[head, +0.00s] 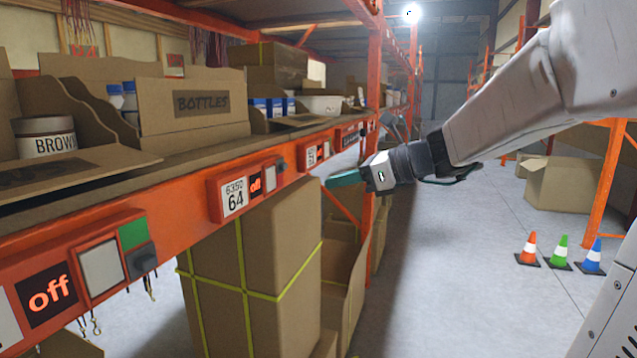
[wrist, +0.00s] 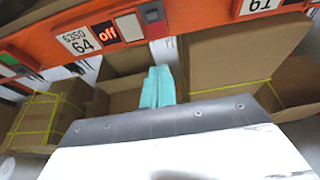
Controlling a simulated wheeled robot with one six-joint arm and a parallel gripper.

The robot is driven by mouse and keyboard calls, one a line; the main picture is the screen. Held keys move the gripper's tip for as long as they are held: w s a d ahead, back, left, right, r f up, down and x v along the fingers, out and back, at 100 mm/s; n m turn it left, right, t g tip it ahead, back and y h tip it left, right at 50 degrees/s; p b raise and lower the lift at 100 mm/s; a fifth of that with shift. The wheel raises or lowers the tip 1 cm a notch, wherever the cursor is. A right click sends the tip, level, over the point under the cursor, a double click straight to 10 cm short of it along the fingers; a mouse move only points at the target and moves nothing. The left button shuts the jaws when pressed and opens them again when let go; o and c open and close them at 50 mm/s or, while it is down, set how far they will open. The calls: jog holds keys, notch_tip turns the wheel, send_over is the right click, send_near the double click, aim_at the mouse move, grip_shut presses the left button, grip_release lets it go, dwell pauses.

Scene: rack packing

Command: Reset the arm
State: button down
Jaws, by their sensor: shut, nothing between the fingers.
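My arm reaches in from the right in the head view. My gripper (head: 345,179) points left toward the orange rack beam (head: 180,193), just past the label reading 64 (head: 235,197). In the wrist view the teal fingers of my gripper (wrist: 158,72) lie together, shut and empty. They are below the beam (wrist: 180,22) and its 64 label (wrist: 80,41), in front of cardboard boxes. I cannot tell how far the fingertips are from the beam.
The shelf holds a BOTTLES box (head: 192,103) and a jar (head: 45,138). A large strapped carton (head: 265,260) stands under the beam. Orange (head: 528,249), green (head: 560,252) and blue (head: 592,257) cones stand at right. The aisle floor (head: 440,270) is clear.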

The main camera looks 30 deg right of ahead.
dwell(0.5)
jog(key=s+a+f+n+g+h, duration=0.2)
jog(key=s+f+n+g+h, duration=0.2)
jog(key=s+f+n, duration=0.3)
jog(key=s+a+f+n+g+h, duration=0.3)
jog(key=s+f+n+g+h, duration=0.2)
jog(key=s+n, duration=1.3)
jog(key=shift+f+n+h, duration=0.3)
jog(key=shift+f+n, duration=0.9)
jog(key=shift+f, duration=0.1)
